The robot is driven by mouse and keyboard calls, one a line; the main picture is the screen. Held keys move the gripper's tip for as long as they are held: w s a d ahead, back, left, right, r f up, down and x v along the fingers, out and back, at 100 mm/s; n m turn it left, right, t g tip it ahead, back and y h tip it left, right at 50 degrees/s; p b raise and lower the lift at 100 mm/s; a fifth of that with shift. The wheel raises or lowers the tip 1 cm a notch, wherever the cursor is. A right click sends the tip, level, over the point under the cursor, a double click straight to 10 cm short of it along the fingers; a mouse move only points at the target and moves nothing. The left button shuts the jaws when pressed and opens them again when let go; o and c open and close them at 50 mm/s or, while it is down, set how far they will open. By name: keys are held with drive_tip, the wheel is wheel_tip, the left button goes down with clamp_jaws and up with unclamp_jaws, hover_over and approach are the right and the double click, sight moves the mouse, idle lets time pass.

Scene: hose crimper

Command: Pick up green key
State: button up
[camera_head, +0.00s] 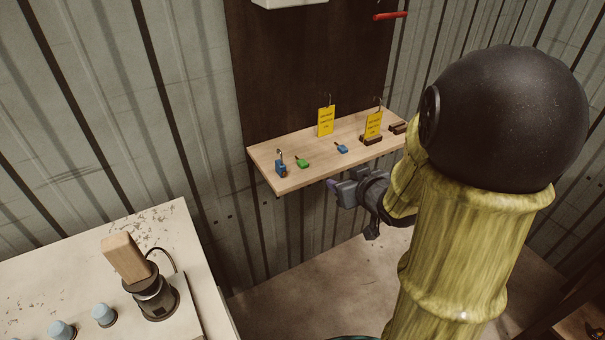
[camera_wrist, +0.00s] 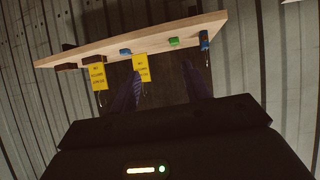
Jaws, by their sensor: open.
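The green key (camera_head: 302,162) lies on the wooden wall shelf (camera_head: 262,156), towards its left end, just right of a blue padlock (camera_head: 281,168). In the wrist view the green key (camera_wrist: 174,42) shows on the shelf (camera_wrist: 180,27), beyond and between the directions of my two fingers. My gripper (camera_head: 335,187) is at the front of the shelf, seemingly below its front edge and right of the green key. In the wrist view my gripper (camera_wrist: 162,82) has its dark purple fingers apart with nothing between them. The key is clear of the fingers.
A blue key (camera_head: 341,148) lies mid-shelf. Two yellow tags (camera_head: 326,120) (camera_head: 373,124) stand on the shelf, and brown blocks (camera_head: 397,128) sit at its right end. A red handle (camera_head: 390,15) is above. A pale table (camera_head: 60,277) with a wood-handled device (camera_head: 150,290) stands lower left.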

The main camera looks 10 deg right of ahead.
drive_tip(key=shift+w+a+n+t+y+b, duration=0.15)
drive_tip(key=shift+a+n+t+y+b, duration=0.4)
drive_tip(key=shift+y, duration=0.55)
drive_tip(key=shift+p, duration=0.35)
drive_tip(key=p+x, duration=0.6)
drive_tip(key=x, duration=0.6)
drive_tip(key=shift+f, duration=0.1)
